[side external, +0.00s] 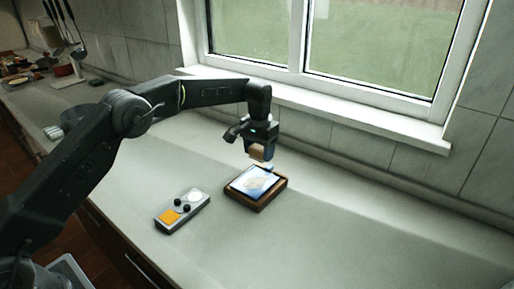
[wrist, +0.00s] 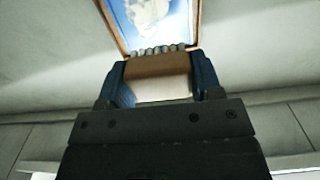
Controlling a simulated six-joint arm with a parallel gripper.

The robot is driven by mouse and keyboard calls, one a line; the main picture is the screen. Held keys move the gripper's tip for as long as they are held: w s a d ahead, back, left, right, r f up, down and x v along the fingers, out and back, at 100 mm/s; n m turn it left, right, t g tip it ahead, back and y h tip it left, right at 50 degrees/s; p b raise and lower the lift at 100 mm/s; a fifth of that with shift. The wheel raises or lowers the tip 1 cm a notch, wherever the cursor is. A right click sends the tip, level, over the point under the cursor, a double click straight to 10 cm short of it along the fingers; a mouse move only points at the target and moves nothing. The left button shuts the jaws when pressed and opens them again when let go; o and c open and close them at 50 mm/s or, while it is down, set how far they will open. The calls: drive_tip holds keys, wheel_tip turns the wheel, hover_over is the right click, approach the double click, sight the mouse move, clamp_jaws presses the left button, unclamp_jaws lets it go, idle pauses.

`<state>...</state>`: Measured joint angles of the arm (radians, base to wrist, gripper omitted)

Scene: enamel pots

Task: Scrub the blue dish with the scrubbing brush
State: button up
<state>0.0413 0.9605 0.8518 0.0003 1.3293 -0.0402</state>
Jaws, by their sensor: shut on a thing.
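The blue dish (side external: 247,183) looks like a flat blue square with a pale patch, set in a brown wooden rim, on the counter. It also shows at the top of the wrist view (wrist: 178,18), partly cut off. My gripper (side external: 260,148) is above the dish's back edge, pointing down. It is shut on the scrubbing brush (wrist: 157,66), a brown block with a row of grey bristle tufts, held between blue fingers. The brush also shows in the side view (side external: 257,154). I cannot tell whether its bristles touch the dish.
A grey panel (side external: 182,211) with an orange square, a white disc and black knobs lies left of the dish. The window wall (side external: 340,160) stands behind. The counter (side external: 340,240) to the right is clear. Pots and utensils (side external: 65,70) stand at the far left.

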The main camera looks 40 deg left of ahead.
sight(263, 177)
drive_tip(key=shift+f, duration=2.75)
drive_tip(key=shift+s+f, duration=0.45)
drive_tip(key=shift+f, duration=0.25)
drive_tip(key=shift+c, duration=0.3)
drive_tip(key=shift+s, duration=3.05)
drive_tip(key=shift+w, duration=3.6)
drive_tip(key=shift+s+d, duration=0.1)
drive_tip(key=shift+d, duration=0.75)
drive_tip(key=shift+s, duration=3.4)
drive_tip(key=w, duration=0.6)
drive_tip(key=shift+w+a, duration=0.1)
drive_tip(key=shift+w, duration=0.15)
drive_tip(key=shift+w+r, duration=0.1)
drive_tip(key=shift+w, duration=0.15)
drive_tip(key=shift+s+r, duration=0.1)
drive_tip(key=shift+r, duration=3.95)
drive_tip(key=shift+a, duration=0.1)
